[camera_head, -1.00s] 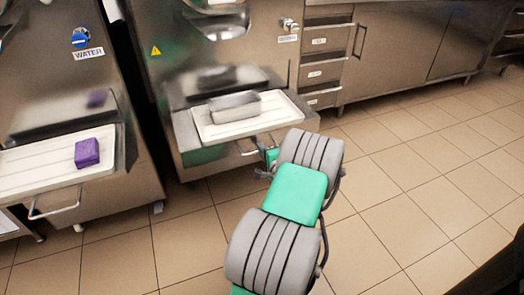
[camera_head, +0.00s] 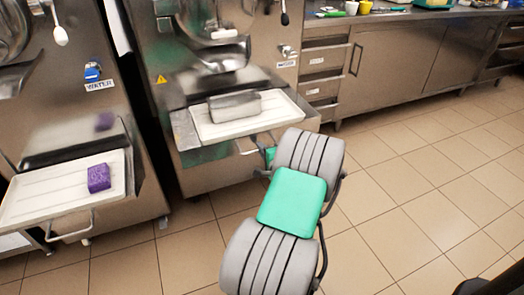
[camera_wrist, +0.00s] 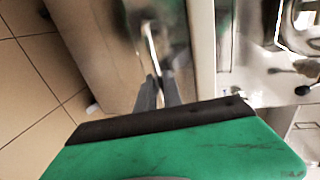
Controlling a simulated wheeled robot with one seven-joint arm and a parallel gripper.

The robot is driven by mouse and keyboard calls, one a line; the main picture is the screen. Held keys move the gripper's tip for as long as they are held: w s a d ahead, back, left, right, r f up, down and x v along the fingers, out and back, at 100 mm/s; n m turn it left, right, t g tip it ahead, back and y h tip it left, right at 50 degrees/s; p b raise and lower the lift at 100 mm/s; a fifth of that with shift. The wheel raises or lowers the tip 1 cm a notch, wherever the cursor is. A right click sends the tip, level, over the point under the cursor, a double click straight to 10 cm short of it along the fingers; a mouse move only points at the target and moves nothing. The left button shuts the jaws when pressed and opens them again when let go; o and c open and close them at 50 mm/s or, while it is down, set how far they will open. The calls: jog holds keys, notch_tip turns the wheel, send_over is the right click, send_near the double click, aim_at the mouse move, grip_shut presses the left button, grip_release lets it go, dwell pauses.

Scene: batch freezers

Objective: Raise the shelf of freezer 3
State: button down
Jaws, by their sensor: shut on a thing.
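The middle freezer (camera_head: 160,110) has a shelf with a white ribbed top (camera_head: 210,130), which looks about level. A metal pan (camera_head: 235,107) stands on it, below the freezer's outlet (camera_head: 222,64). A bar handle (camera_head: 246,150) hangs under the shelf's front edge; it also shows in the wrist view (camera_wrist: 151,42). My gripper (camera_wrist: 158,82) is shut on this handle, with its two fingers close together around the bar's lower end. In the head view my gripper (camera_head: 264,162) is partly hidden by my arm. No freezer number is readable.
Another freezer at the left has its own white shelf (camera_head: 40,190) with a purple block (camera_head: 98,178) on it. Drawers and a counter (camera_head: 400,60) with several small items stand at the right.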

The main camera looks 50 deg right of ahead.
jog(key=shift+d+r, duration=0.1)
jog(key=shift+r, duration=0.3)
jog(key=c, duration=1.8)
grip_release()
jog(key=o, duration=0.3)
jog(key=shift+f, duration=0.1)
jog(key=p+v, duration=0.1)
jog(key=v, duration=0.6)
jog(key=shift+s+a, duration=0.3)
